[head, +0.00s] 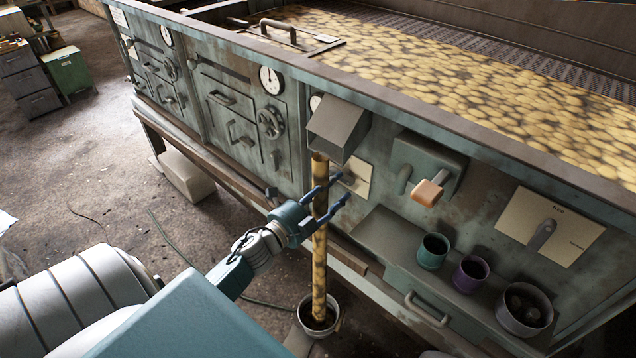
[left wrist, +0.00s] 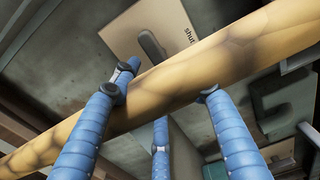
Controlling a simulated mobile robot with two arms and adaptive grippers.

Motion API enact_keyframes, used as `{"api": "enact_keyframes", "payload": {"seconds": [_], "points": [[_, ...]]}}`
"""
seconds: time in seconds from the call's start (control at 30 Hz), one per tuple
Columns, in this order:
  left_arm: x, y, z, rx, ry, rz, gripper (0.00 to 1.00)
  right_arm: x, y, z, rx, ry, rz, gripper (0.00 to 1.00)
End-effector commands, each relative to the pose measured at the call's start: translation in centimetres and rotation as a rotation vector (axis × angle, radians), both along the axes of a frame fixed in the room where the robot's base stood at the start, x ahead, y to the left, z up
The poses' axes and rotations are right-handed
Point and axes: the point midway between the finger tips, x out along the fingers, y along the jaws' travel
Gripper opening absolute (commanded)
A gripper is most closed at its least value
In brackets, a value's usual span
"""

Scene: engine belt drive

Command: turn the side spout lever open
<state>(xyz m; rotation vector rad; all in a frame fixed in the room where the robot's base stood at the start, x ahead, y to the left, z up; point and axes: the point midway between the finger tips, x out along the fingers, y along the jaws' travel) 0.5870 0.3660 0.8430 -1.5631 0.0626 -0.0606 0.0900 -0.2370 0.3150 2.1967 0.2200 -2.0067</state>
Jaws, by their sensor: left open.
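A grey box-shaped spout (head: 338,128) sticks out of the machine's front. A mottled yellow-brown column, which looks like a pouring stream (head: 319,255), runs from under it down into a bucket (head: 331,318) on the floor. Behind the stream is a pale plate (head: 360,168) with a small grey lever, partly hidden in the head view. In the left wrist view the lever (left wrist: 150,45) shows near the word "shut" on the plate. My left gripper (head: 333,192) is open in front of the plate, its blue fingers overlapping the stream; contact is unclear. My right gripper is out of view.
An orange-handled lever (head: 430,188) on a teal box and another plate with a grey lever (head: 542,235) are to the right. A teal cup (head: 432,252), a purple cup (head: 471,274) and a grey pot (head: 524,310) stand on a ledge below. Gauges and a handwheel (head: 270,122) are left.

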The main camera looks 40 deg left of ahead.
Motion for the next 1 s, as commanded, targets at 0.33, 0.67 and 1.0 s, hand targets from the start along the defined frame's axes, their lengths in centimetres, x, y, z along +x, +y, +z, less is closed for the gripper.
{"api": "enact_keyframes", "payload": {"seconds": [0.33,0.67,1.0], "points": [[-7.1,0.6,-0.1,-0.001,0.002,0.0,0.44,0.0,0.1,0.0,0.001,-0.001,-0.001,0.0],[-9.0,0.7,0.0,0.001,0.0,-0.001,0.44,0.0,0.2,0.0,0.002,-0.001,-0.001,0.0],[-8.9,0.7,0.0,0.0,0.0,-0.001,0.44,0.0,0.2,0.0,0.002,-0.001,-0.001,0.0]]}}
